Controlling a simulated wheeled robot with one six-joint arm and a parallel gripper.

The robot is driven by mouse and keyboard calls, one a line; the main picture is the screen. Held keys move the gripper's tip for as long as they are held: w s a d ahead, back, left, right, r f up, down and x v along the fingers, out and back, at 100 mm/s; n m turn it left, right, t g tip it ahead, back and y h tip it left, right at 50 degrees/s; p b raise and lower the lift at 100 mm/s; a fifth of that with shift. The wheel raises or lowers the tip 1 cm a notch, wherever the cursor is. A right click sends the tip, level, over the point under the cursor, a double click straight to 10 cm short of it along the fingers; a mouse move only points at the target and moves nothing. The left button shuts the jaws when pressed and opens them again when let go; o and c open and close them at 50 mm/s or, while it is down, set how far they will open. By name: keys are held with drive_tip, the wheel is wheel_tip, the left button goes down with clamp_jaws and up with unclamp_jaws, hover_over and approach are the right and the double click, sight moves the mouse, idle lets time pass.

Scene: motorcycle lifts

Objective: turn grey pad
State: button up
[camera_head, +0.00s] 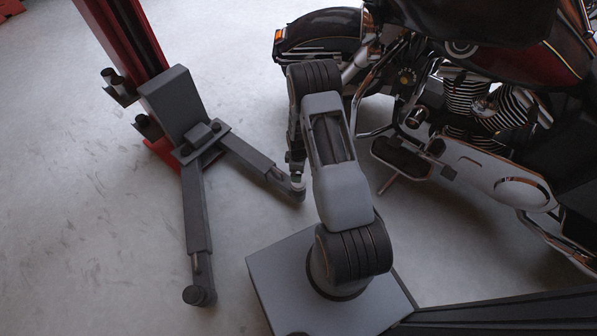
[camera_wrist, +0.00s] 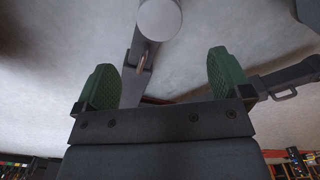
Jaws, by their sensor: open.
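A round grey pad (camera_wrist: 160,18) sits at the end of a dark lift arm (camera_wrist: 140,62) in the wrist view, at the top edge and between the lines of my two fingers. My gripper (camera_wrist: 168,82) has green ribbed fingertips, spread wide with nothing between them. In the head view the same lift arm (camera_head: 252,160) ends close to my wrist, and its pad (camera_head: 297,192) is partly covered there. My fingers are hard to make out in that view. A second dark pad (camera_head: 199,296) ends the other lift arm (camera_head: 196,210).
A red lift post (camera_head: 128,42) with a dark carriage (camera_head: 176,100) stands at the left. A dark motorcycle (camera_head: 480,110) stands close on the right of my arm. The concrete floor at left is clear.

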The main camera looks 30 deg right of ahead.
drive_tip(key=shift+r, duration=0.95)
